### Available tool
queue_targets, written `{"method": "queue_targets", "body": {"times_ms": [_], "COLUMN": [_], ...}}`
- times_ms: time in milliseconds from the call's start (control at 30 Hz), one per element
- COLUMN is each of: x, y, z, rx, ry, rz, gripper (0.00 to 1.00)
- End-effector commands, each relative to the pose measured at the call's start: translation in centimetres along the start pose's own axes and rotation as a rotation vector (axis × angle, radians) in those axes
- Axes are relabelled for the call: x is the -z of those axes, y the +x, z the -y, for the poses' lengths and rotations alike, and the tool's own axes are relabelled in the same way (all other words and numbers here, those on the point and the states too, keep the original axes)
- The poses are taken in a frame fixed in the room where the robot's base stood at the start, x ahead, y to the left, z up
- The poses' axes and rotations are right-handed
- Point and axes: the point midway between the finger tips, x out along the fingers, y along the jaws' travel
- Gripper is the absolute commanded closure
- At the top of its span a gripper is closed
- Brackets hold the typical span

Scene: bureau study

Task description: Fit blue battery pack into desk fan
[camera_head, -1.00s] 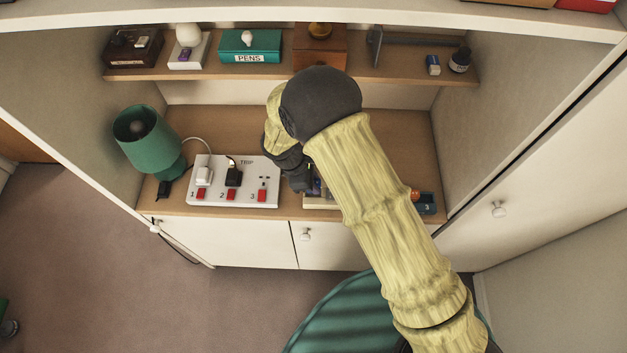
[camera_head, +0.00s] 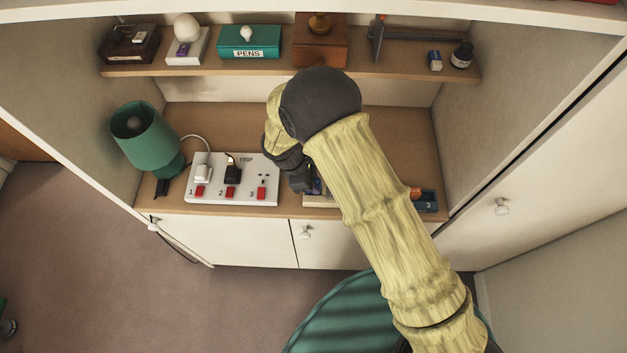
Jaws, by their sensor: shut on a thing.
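My gripper (camera_head: 299,181) is low over the middle of the desk surface, partly hidden behind my own arm. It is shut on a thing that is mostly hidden. A small blue patch (camera_head: 316,187) shows just right of the fingers and looks like part of the blue battery pack. Below it is the edge of a cream-coloured base (camera_head: 318,201) at the desk's front, mostly covered by my arm. I cannot make out a desk fan; whether this base belongs to it, or whether the pack touches it, I cannot tell.
A white switched power strip (camera_head: 213,193) with plugs lies left of my gripper, beside a green lamp (camera_head: 146,138). A dark teal block marked 3 (camera_head: 427,203), with an orange part, is at right. The shelf (camera_head: 190,70) above holds a green PENS box (camera_head: 249,42) and other items.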

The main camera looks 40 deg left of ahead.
Motion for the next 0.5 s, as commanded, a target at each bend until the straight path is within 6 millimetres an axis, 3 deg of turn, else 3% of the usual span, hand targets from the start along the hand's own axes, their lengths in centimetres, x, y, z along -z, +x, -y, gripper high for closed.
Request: {"method": "queue_targets", "body": {"times_ms": [500], "x": [0.35], "y": [0.83], "z": [-0.02], "rx": [0.000], "ry": [0.000], "rz": [0.000], "gripper": [0.97]}}
